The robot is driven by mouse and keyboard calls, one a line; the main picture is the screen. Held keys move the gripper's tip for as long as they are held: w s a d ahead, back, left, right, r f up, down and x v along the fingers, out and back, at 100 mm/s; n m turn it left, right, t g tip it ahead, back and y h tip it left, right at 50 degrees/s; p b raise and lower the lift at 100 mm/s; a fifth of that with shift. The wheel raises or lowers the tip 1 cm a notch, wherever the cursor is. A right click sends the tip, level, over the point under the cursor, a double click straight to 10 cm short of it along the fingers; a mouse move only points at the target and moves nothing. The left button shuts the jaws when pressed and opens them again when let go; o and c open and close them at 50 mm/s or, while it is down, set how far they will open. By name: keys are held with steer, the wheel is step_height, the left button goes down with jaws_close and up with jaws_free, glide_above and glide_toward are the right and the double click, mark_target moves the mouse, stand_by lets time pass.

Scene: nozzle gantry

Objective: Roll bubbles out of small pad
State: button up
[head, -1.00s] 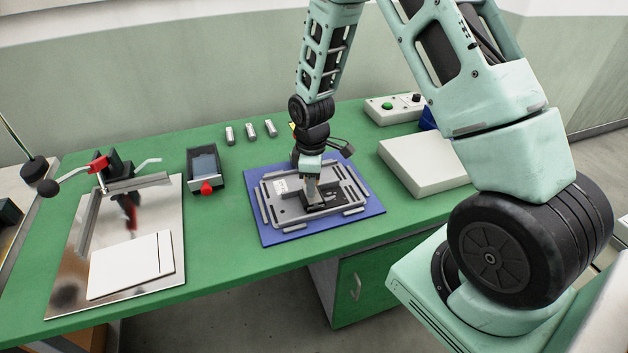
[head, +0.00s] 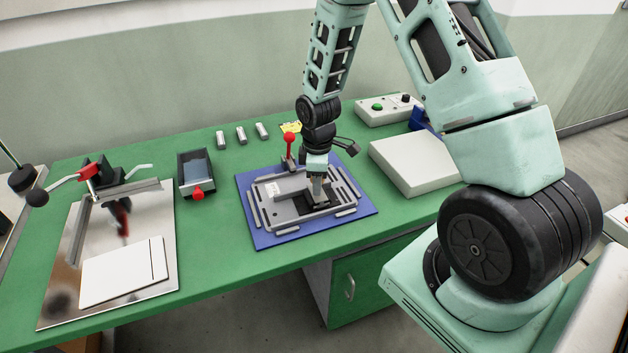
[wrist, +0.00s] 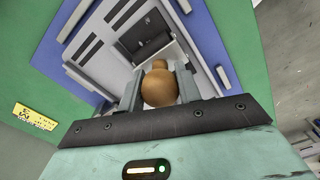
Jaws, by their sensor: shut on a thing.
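My gripper (head: 317,188) is shut on a brown, rounded wooden-looking handle, which shows in the wrist view (wrist: 159,88) between the fingers. What lies under the handle is hidden, so I cannot tell whether it touches the surface below. The gripper points down over a grey slotted plate (head: 277,213) on a blue mat (head: 270,240). A dark rectangular patch, perhaps the small pad, lies on the plate beside the fingers and shows in the wrist view (wrist: 143,36).
A red-knobbed lever (head: 288,140) stands at the plate's back edge. Left are a black tray with a red knob (head: 197,175) and a mirror-like plate with a white sheet (head: 125,272). A pale box (head: 415,163) and button panel (head: 388,110) stand right. Green table lies bare between.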

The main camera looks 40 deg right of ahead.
steer(key=shift+d, duration=0.15)
steer(key=shift+s+d, duration=0.35)
steer(key=shift+d, duration=0.5)
steer(key=shift+s+d+r+p, duration=0.1)
steer(key=shift+s+d+p, duration=0.1)
steer(key=shift+d+p, duration=0.35)
steer(key=shift+a, duration=0.1)
steer(key=shift+w+a+b, duration=0.1)
steer(key=shift+w+a, duration=0.25)
steer(key=shift+a, duration=0.75)
steer(key=shift+w+a+b, duration=0.1)
steer(key=shift+w+a, duration=0.25)
steer(key=shift+a, duration=0.7)
steer(key=shift+w+a+b, duration=0.1)
steer(key=shift+w+a, duration=0.25)
steer(key=shift+a, duration=0.75)
steer(key=shift+s+d, duration=0.25)
steer(key=shift+d, duration=0.5)
